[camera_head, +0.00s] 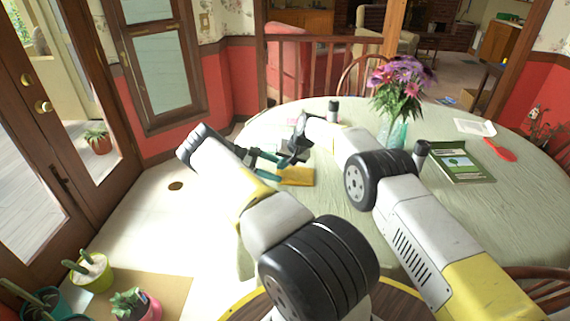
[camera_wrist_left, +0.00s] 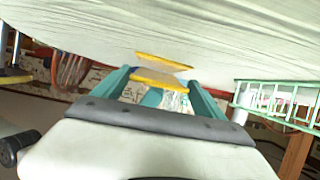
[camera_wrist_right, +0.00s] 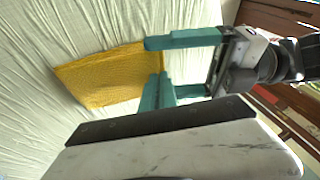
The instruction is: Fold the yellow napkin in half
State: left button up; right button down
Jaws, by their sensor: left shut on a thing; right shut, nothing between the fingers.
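The yellow napkin (camera_head: 298,176) lies on the pale green tablecloth near the table's left edge. It shows as a textured yellow piece in the right wrist view (camera_wrist_right: 100,77). My left gripper (camera_head: 262,160) is shut on the napkin's edge; in the left wrist view a yellow strip (camera_wrist_left: 160,78) shows between its teal fingers, with a second yellow strip beyond. My right gripper (camera_wrist_right: 155,90) is shut and empty, its fingertips close beside the napkin and the left gripper's fingers. I cannot tell whether it touches the cloth. In the head view the grippers partly hide the napkin.
A vase of purple and pink flowers (camera_head: 400,90) stands beyond my right arm. A green picture book (camera_head: 460,162), a red object (camera_head: 499,150) and a white paper (camera_head: 474,127) lie at the table's right. The tablecloth (camera_head: 340,195) is clear in front of the napkin.

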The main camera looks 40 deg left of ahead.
pick_arm(q)
jog(key=shift+w+d+r, duration=0.15)
jog(key=shift+c, duration=0.2)
pick_arm(e)
jog(key=shift+s+f, duration=0.2)
jog(key=shift+f, duration=0.1)
pick_arm(q)
jog(key=o, duration=0.8)
